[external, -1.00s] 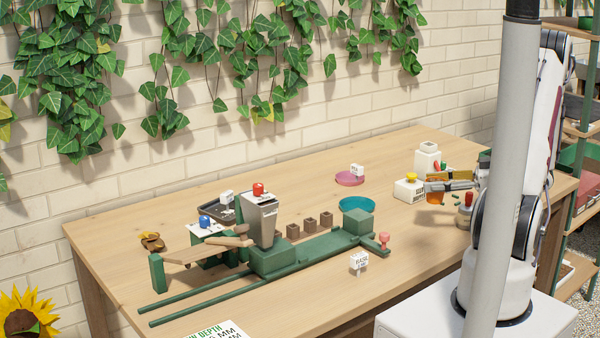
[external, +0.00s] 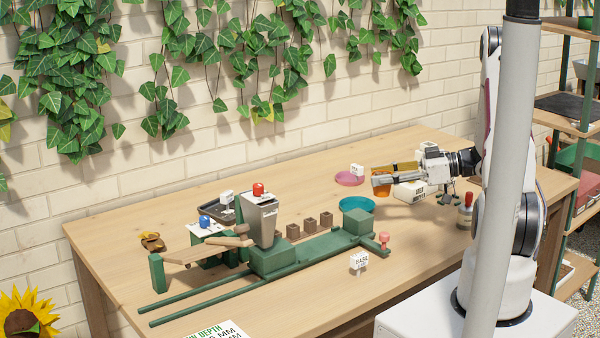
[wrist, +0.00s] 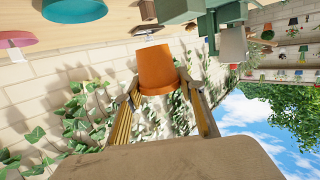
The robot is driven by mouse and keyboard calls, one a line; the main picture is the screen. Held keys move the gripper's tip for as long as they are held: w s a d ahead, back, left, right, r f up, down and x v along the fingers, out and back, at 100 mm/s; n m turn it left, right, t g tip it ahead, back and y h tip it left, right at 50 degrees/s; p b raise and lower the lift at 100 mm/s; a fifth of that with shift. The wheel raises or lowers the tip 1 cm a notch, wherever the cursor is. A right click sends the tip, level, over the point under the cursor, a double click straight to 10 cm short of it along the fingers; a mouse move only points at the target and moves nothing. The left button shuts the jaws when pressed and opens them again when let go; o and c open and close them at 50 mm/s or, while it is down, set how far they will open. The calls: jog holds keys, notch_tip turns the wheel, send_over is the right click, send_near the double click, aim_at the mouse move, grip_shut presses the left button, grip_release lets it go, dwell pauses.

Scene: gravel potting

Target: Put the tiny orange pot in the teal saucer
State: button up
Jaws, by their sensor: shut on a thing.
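The tiny orange pot (external: 381,190) is held at the tips of my gripper (external: 384,180), above the table. In the wrist view the orange pot (wrist: 157,68) sits between the two fingers (wrist: 158,88). The teal saucer (external: 357,205) lies on the table, to the left of and below the pot in the external view. The teal saucer also shows at the top left of the wrist view (wrist: 72,12). The saucer looks empty in the external view, and the pot is apart from it.
A pink saucer (external: 349,179) with a small white tag lies behind the teal one. A green rig (external: 310,246) with a hopper (external: 262,220) and several brown blocks stands left of the teal saucer. A white box (external: 408,192) is below my gripper.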

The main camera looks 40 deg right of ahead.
jog(key=w+d+r+m+t+h, duration=0.1)
jog(key=w+r+m+h, duration=0.1)
jog(key=w, duration=1)
jog(key=shift+w+r+t, duration=0.35)
jog(key=shift+w+t, duration=0.05)
notch_tip(320, 180, down, 6)
jog(key=shift+f, duration=0.15)
jog(key=shift+f, duration=1.9)
jog(key=shift+f, duration=0.55)
